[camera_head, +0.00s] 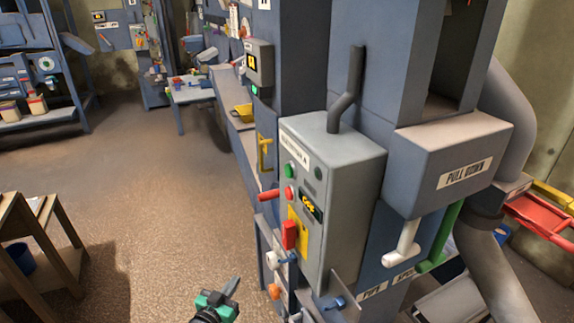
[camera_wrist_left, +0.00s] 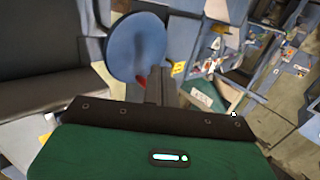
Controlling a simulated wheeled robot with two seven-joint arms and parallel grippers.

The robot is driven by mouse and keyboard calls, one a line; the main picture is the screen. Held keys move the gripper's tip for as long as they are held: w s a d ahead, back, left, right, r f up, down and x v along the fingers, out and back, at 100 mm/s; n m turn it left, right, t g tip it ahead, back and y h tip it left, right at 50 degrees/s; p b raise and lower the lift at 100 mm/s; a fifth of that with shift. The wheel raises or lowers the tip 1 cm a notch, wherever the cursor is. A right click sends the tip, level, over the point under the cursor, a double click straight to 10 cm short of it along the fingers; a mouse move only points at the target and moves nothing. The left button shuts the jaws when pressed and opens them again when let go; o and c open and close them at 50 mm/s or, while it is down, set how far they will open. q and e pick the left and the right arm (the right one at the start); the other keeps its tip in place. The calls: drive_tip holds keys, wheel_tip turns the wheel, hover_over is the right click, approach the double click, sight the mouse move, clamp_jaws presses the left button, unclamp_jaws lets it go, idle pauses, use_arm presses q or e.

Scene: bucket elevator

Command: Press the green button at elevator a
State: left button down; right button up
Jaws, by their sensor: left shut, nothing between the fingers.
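The control box labelled elevator A (camera_head: 345,165) is grey and stands right of centre in the head view. Its green button (camera_head: 290,170) is at the upper left of its front face, above a red button (camera_head: 290,193). My left gripper (camera_head: 232,284) is low in the head view, below and to the left of the box, with its fingers together and clear of it. In the left wrist view its dark fingers (camera_wrist_left: 153,88) point away from the green housing. I cannot make out the green button there. My right gripper is out of view.
A red lever (camera_head: 289,235) and a yellow plate (camera_head: 299,228) are on the box front. A wooden table (camera_head: 40,235) stands at the left. The floor (camera_head: 150,180) between them is open. A white handle (camera_head: 405,243) hangs under the "pull down" housing (camera_head: 455,150).

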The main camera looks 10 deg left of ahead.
sight(288, 171)
use_arm(q)
drive_tip(key=s+d+r+t+h+p, duration=0.1)
drive_tip(key=r+t+h, duration=0.1)
drive_tip(key=r, duration=1)
drive_tip(key=s+d+r+m+t+h+p, duration=0.1)
drive_tip(key=s+d+r+t+h, duration=0.1)
drive_tip(key=r, duration=1.1)
drive_tip(key=s+d+r+m+t+h+p, duration=0.1)
drive_tip(key=r+h+p, duration=0.1)
drive_tip(key=r, duration=1)
drive_tip(key=shift+s+d+r+t+h, duration=0.15)
drive_tip(key=shift+s+d+t+h, duration=0.2)
drive_tip(key=shift+t+h, duration=0.05)
drive_tip(key=shift+d, duration=0.1)
drive_tip(key=w+d, duration=0.4)
drive_tip(key=d, duration=0.3)
drive_tip(key=shift+w, duration=0.4)
drive_tip(key=shift+d, duration=0.2)
drive_tip(key=shift+w+d, duration=0.2)
drive_tip(key=shift+d, duration=0.05)
